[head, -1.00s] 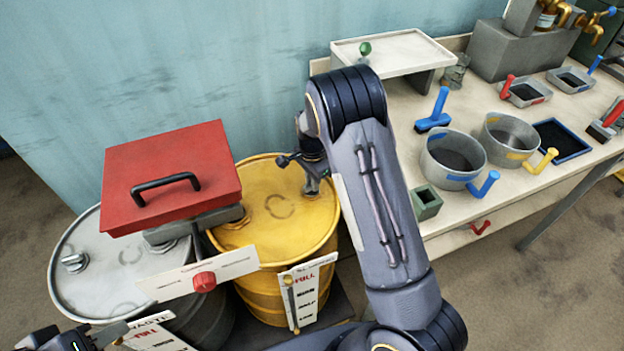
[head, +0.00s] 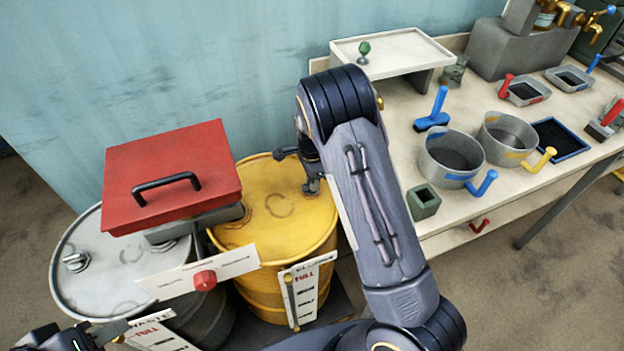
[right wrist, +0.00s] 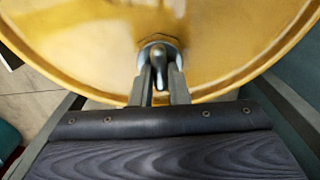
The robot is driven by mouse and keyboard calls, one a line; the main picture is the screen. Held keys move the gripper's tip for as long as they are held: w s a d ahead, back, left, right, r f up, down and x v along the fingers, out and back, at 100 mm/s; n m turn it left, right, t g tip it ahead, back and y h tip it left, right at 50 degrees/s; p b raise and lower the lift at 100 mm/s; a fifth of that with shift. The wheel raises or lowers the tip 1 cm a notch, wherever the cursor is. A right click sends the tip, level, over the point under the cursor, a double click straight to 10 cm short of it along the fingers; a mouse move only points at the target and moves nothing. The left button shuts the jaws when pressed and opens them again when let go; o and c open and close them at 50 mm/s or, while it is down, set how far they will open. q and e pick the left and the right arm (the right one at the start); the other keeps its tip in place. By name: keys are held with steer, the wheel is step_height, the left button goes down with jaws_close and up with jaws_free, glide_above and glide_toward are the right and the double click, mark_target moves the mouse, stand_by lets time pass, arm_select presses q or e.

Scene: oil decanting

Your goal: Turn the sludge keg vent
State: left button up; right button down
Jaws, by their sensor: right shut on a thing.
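The yellow keg (head: 268,210) stands behind the labels at lower centre, with a FULL gauge card on its front. Its metal vent (right wrist: 158,46) sits near the lid rim in the right wrist view. My right gripper (right wrist: 160,84) is shut on the vent's upright grey handle, one finger on each side. In the head view my right gripper (head: 310,184) is at the keg lid's right side, and my arm hides part of the lid there. My left gripper (head: 90,336) is at the bottom left corner, cut by the frame, its jaws unclear.
A grey drum (head: 98,262) with a metal cap stands left of the yellow keg. A red box with a black handle (head: 165,190) overhangs both. A white panel with a red knob (head: 204,280) is in front. The bench (head: 400,150) at right holds pots and trays.

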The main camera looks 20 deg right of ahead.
steer(key=c, duration=1.4)
jaws_free()
steer(key=shift+r, duration=3.9)
steer(key=s+a+r+n+t+y, duration=0.25)
steer(key=s+r+n+y, duration=0.4)
steer(key=s+r, duration=0.9)
steer(key=s+a+f+n+t+h, duration=0.1)
steer(key=s+a+n+t+h, duration=0.1)
steer(key=s+n, duration=0.8)
steer(key=s+a+t, duration=0.1)
steer(key=s, duration=0.4)
steer(key=shift+a+n+h, duration=0.15)
steer(key=shift+n+h, duration=0.2)
